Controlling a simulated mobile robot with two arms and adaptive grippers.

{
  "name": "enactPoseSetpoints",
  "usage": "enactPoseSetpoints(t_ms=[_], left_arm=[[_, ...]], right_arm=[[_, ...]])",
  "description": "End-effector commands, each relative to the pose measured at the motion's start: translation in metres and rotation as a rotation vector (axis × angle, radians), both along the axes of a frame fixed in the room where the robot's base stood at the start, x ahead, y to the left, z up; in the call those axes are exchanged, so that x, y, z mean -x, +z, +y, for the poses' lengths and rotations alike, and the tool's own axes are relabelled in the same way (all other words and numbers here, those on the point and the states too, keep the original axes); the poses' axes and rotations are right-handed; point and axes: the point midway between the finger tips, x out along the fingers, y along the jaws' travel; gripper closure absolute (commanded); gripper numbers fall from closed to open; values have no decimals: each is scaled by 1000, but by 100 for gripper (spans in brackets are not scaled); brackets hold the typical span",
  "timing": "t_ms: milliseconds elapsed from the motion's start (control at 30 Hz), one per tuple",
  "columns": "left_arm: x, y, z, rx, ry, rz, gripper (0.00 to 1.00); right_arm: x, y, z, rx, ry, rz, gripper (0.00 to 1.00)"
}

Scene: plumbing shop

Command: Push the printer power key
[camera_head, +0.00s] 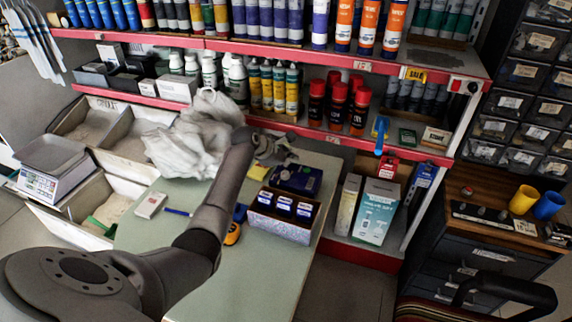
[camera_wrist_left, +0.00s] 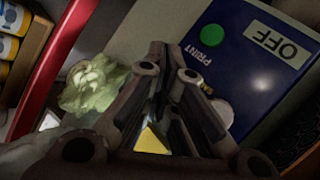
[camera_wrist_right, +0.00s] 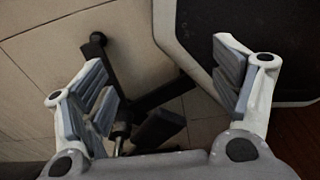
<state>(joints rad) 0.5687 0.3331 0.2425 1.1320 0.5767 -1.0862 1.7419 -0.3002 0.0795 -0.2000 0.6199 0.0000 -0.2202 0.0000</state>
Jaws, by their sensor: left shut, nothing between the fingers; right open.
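The printer (camera_head: 297,180) is a small dark blue device on the green table. In the left wrist view the printer (camera_wrist_left: 262,55) shows a pale display reading OFF (camera_wrist_left: 275,45), a green round key (camera_wrist_left: 211,36) marked PRINT, and a pale round key (camera_wrist_left: 224,112) partly hidden by my finger. The label by the pale key is mostly covered. My left gripper (camera_head: 277,152) is shut and empty, just behind the printer in the head view. Its fingers (camera_wrist_left: 170,65) point beside the keys; I cannot tell whether they touch. My right gripper (camera_wrist_right: 160,75) is open and empty, away from the table.
A box of blue-and-white items (camera_head: 282,217) stands in front of the printer. A yellow pad (camera_head: 258,172), an orange tape measure (camera_head: 232,234) and a crumpled white bag (camera_head: 190,145) are near my left arm. Red-edged shelves (camera_head: 300,133) rise behind. A chair (camera_wrist_right: 260,40) is near my right gripper.

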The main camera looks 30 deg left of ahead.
Motion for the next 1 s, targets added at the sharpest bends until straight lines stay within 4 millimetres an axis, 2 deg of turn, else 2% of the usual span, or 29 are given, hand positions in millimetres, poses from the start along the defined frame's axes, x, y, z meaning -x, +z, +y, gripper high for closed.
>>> enactPoseSetpoints(t_ms=[267, 600, 1000], left_arm=[[0, 2, 0, 0, -1, 1, 100], [1, 12, 0, 0, -1, 2, 100], [0, 14, 0, 0, -1, 1, 100]], right_arm=[[0, 4, 0, 0, 0, 0, 16], [0, 22, 0, 0, 0, 0, 16], [0, 25, 0, 0, 0, -1, 16]])
